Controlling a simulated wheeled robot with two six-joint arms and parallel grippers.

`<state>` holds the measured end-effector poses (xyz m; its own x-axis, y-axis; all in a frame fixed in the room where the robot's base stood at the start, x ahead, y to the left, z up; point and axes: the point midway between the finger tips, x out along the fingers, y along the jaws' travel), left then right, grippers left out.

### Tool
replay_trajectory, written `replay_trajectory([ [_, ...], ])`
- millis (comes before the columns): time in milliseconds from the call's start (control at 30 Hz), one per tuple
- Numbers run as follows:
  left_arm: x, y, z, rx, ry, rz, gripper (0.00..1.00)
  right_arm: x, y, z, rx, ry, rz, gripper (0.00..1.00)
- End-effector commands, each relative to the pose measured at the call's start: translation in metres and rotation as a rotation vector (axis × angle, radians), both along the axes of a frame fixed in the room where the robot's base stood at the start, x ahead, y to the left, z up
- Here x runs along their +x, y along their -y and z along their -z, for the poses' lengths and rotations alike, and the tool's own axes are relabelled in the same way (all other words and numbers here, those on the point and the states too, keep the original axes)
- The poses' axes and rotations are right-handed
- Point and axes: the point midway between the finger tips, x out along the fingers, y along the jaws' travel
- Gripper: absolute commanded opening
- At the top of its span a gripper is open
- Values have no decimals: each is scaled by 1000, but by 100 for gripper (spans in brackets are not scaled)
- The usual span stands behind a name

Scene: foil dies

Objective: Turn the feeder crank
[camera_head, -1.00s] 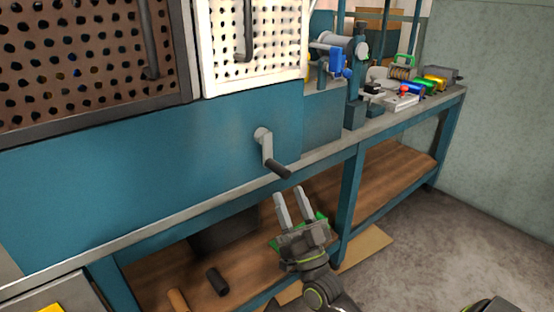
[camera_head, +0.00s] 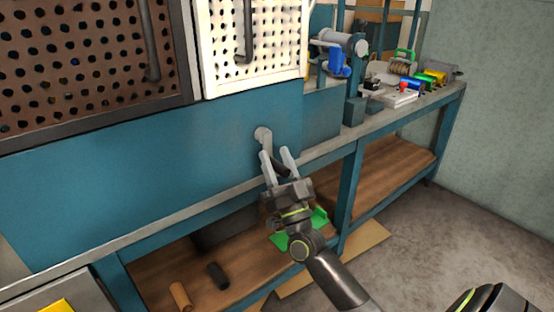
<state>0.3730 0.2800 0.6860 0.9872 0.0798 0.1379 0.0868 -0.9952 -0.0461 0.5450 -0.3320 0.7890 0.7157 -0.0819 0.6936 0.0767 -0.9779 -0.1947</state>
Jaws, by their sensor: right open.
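The feeder crank (camera_head: 264,139) sticks out from the blue front panel of the bench. It has a light grey hub and arm and a dark handle (camera_head: 281,170) pointing down and to the right. My right gripper (camera_head: 275,163) is open, with its two light fingers reaching up at the crank. The dark handle shows between the fingers, and its lower end is hidden by the gripper. I cannot tell whether a finger touches it. My left gripper is not in view.
Perforated brown (camera_head: 85,60) and cream (camera_head: 250,45) panels with dark handles stand above the crank. The bench edge (camera_head: 190,208) runs below it. A wooden lower shelf (camera_head: 385,165) holds a green object (camera_head: 318,218) and dark and brown cylinders. Several small items lie at the back right.

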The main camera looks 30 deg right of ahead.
Motion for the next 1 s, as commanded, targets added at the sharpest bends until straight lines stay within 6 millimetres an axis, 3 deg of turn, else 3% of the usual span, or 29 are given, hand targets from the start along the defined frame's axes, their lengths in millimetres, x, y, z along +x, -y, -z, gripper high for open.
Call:
replay_trajectory([
  [300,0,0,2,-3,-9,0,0,1,0,-1,0,-1,0,42],
  [633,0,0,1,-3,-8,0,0,1,0,-1,0,0,0,0],
  [1000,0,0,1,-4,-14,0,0,1,1,-1,3,1,2,0],
])
